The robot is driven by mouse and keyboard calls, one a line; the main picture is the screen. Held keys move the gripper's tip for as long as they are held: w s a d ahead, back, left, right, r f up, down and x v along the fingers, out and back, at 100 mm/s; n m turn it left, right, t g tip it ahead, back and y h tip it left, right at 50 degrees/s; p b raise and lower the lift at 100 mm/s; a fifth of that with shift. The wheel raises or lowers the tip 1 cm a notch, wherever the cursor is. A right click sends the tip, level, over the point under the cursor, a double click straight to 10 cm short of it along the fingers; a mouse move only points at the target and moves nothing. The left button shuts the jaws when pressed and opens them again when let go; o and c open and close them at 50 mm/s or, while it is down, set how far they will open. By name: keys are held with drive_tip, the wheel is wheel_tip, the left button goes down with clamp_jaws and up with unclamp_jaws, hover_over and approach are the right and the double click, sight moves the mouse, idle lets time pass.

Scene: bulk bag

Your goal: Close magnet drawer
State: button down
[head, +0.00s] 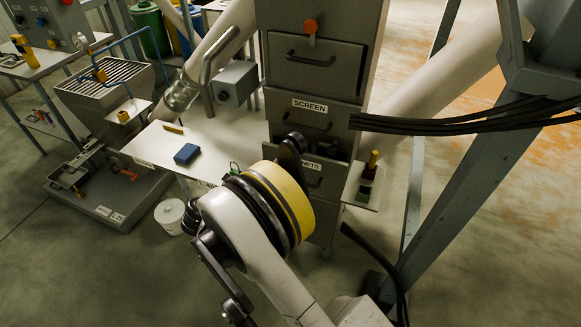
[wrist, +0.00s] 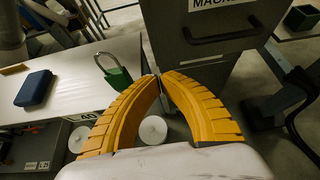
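The magnet drawer (head: 329,181) is the lowest grey drawer of the tall cabinet in the head view. Its label is partly hidden by my arm. A dark gap shows above its front, so it stands out from the cabinet. In the wrist view its front (wrist: 185,55) fills the upper right, with a cut-off label starting "MAG" and a dark bar handle (wrist: 222,36). My gripper (wrist: 159,76) has curved yellow fingers with tips together and nothing seen between them. The tips show just below and left of the drawer front; contact cannot be told. In the head view my wrist hides the fingers.
The "SCREEN" drawer (head: 283,118) is above. A white table (head: 221,137) at left carries a blue block (head: 187,153) and a green padlock (wrist: 117,76). A small side shelf (head: 352,190) stands right of the drawer. Cables (head: 450,125) and a slanted steel post (head: 455,185) lie farther right.

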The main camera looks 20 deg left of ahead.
drive_tip(key=w+a+r+b+x, duration=0.1)
drive_tip(key=b+x, duration=0.4)
drive_tip(key=x, duration=0.8)
drive_tip(key=shift+d+r+b, duration=0.3)
drive_tip(key=shift+d+r, duration=0.1)
drive_tip(key=shift+w, duration=0.15)
